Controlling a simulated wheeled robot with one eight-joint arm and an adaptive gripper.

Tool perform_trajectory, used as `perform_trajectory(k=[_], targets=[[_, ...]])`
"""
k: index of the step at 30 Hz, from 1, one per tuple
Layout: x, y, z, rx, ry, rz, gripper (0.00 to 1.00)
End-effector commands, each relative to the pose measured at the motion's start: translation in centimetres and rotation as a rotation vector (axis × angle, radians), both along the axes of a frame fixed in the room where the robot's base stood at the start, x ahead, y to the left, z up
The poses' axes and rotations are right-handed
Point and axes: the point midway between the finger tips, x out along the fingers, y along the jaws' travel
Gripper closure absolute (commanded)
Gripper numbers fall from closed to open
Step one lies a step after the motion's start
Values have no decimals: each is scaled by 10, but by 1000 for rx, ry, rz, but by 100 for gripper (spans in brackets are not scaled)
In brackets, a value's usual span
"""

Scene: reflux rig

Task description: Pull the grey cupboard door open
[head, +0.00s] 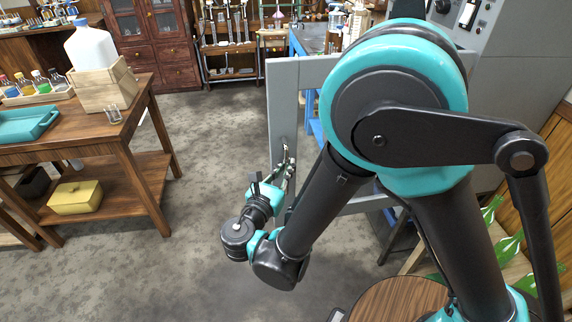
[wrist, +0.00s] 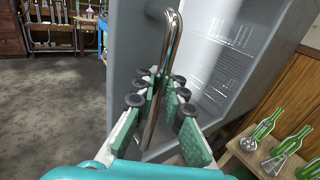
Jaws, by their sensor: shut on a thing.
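The grey cupboard door (head: 283,112) stands upright in the middle of the head view, a grey frame around a see-through pane. Blue furniture behind shows through it. In the wrist view the door (wrist: 130,62) fills the centre. Its upright metal bar handle (wrist: 170,45) runs down between my fingers. My gripper (head: 286,165) is shut around this handle on the door's left side; its padded fingers (wrist: 158,95) lie on both sides of the bar. My arm hides much of the door's right part and its hinge side in the head view.
A wooden table (head: 130,115) with a white jug (head: 90,46) and a teal tray (head: 28,122) stands at left. Green bottles (wrist: 268,125) are on a low wooden surface at right. Bare floor (head: 200,200) lies left of the door.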

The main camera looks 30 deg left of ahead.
Motion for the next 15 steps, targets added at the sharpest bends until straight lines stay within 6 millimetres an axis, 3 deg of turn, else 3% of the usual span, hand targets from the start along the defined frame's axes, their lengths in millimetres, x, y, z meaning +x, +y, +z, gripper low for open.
perform_trajectory(k=[9, 10, 15], targets=[[-4, 5, 0, 0, 0, 14, 100], [-4, 5, 0, 0, 0, 14, 90], [-3, 4, 0, 0, 0, 11, 69]])
